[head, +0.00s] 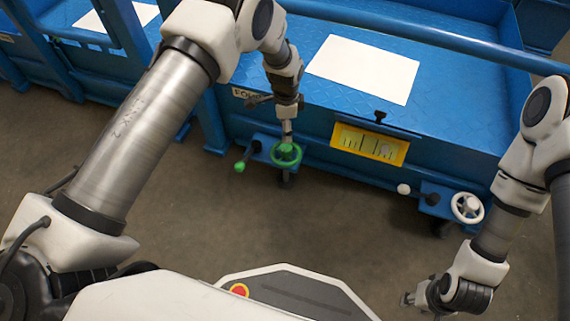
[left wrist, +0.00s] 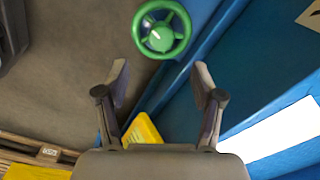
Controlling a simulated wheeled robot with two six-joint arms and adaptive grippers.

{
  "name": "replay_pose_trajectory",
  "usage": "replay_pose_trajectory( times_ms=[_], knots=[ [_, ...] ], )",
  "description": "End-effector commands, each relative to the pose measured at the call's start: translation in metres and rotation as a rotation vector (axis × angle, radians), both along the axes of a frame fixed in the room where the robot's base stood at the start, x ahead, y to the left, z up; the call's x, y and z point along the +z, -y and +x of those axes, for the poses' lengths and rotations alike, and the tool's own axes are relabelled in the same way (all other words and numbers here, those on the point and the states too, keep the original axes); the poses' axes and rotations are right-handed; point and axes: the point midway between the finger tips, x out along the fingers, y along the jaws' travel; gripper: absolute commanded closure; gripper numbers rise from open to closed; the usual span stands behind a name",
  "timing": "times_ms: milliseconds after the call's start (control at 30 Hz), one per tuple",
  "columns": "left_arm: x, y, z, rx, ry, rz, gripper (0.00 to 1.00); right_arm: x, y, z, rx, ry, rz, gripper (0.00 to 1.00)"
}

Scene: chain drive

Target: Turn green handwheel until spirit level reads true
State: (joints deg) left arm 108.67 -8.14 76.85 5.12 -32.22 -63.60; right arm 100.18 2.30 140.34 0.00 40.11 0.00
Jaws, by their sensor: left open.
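The green handwheel (head: 286,155) is on the front of the blue cart. My left gripper (head: 287,124) is just above it in the head view. In the left wrist view the spoked green wheel (left wrist: 181,42) lies beyond the fingertips. There my left gripper (left wrist: 160,80) is open, with nothing between its fingers. The yellow spirit level (head: 369,143) is on the cart front, right of the wheel. A pale round spot shows right of its middle; the exact reading is too small to tell. My right gripper (head: 414,298) is low at the right, away from the cart; its fingers are unclear.
A green ball knob (head: 239,167) sticks out left of the green wheel. A white handwheel (head: 467,207) and white knob (head: 403,188) are farther right on the cart. A white sheet (head: 364,69) lies on the blue deck. Bare floor (head: 340,225) lies before the cart.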

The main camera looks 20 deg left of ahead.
Motion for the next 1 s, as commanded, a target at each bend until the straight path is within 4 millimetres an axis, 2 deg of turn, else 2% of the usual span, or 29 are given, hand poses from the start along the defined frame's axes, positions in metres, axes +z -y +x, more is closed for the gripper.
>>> replay_pose_trajectory(
  times_ms=[33, 267, 500, 600, 867, 900, 967, 1000],
  knots=[
    [-0.019, 0.001, 0.002, -0.002, 0.006, 0.0, 0.33, -0.022, 0.0, 0.0, 0.0, 0.0, 0.0, 0.6],
    [-0.029, 0.001, 0.003, -0.001, 0.009, 0.001, 0.33, -0.028, 0.0, 0.001, 0.0, 0.002, 0.0, 0.6],
    [-0.077, 0.001, 0.002, 0.0, 0.007, 0.001, 0.33, -0.054, 0.0, 0.0, 0.0, 0.001, 0.0, 0.6],
    [-0.091, 0.0, 0.002, 0.0, 0.008, 0.001, 0.33, -0.061, 0.0, 0.001, -0.002, 0.002, 0.0, 0.6],
    [-0.094, 0.0, 0.002, 0.0, 0.008, 0.001, 0.33, -0.06, 0.0, 0.001, -0.003, 0.003, 0.0, 0.6],
    [-0.094, 0.0, 0.002, 0.0, 0.008, 0.001, 0.36, -0.06, 0.0, 0.001, -0.003, 0.003, 0.0, 0.6],
    [-0.094, 0.0, 0.002, 0.0, 0.008, 0.001, 0.57, -0.06, 0.0, 0.001, -0.003, 0.003, 0.0, 0.6],
    [-0.094, 0.0, 0.002, 0.0, 0.008, 0.001, 0.72, -0.06, 0.0, 0.001, -0.003, 0.003, 0.0, 0.6]
  ],
)
